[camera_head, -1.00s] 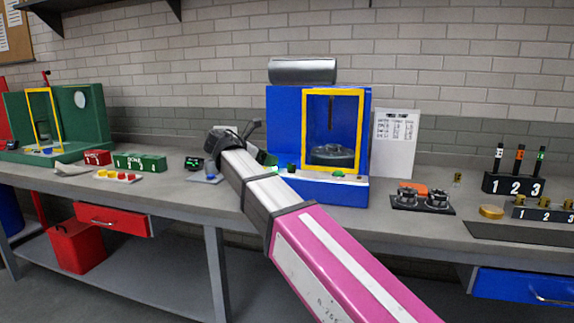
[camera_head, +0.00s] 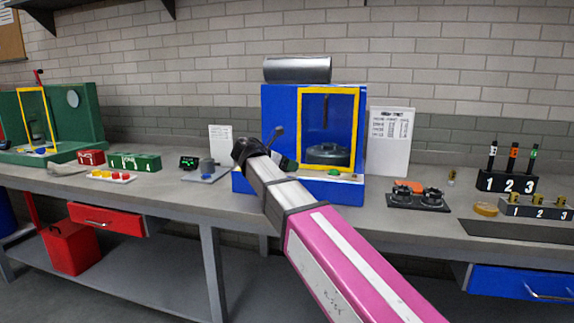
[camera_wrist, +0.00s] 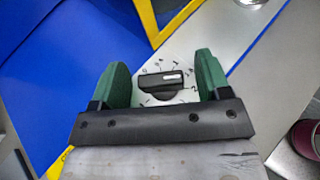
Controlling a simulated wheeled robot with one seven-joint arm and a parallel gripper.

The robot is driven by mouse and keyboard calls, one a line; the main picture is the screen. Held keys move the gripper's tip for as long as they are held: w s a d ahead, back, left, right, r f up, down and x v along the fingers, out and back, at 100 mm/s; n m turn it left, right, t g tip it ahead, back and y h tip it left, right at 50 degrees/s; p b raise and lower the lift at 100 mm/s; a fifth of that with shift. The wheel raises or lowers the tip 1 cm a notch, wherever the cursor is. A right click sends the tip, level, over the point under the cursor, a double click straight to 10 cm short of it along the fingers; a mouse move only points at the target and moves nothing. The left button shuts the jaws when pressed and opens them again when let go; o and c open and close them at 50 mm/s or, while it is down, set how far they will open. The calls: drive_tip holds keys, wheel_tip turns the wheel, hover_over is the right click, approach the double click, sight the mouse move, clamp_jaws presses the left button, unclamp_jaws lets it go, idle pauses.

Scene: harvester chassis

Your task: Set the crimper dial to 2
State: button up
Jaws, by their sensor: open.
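The crimper is the blue machine (camera_head: 282,125) with a yellow-framed opening (camera_head: 301,130), standing on the bench at the middle of the head view. My gripper (camera_wrist: 162,80) is open, with one green finger on each side of the dial and a gap on both sides. I cannot tell whether the fingertips are level with the knob. In the head view my arm hides the dial, and my gripper (camera_head: 282,163) is at the machine's front ledge.
A white chart (camera_head: 389,140) stands right of the machine and a smaller sheet (camera_head: 221,140) left of it. A black tray with two round dies (camera_head: 418,199) lies to the right. A grey device (camera_head: 205,172) stands on the left. A maroon cylinder (camera_wrist: 306,138) is at the wrist view's right edge.

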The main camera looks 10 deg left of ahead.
drive_tip(key=c, duration=0.9)
drive_tip(key=shift+w+m+g+h, duration=0.15)
drive_tip(key=shift+m+g+h, duration=0.25)
drive_tip(key=shift+m+g, duration=0.4)
drive_tip(key=o, duration=0.9)
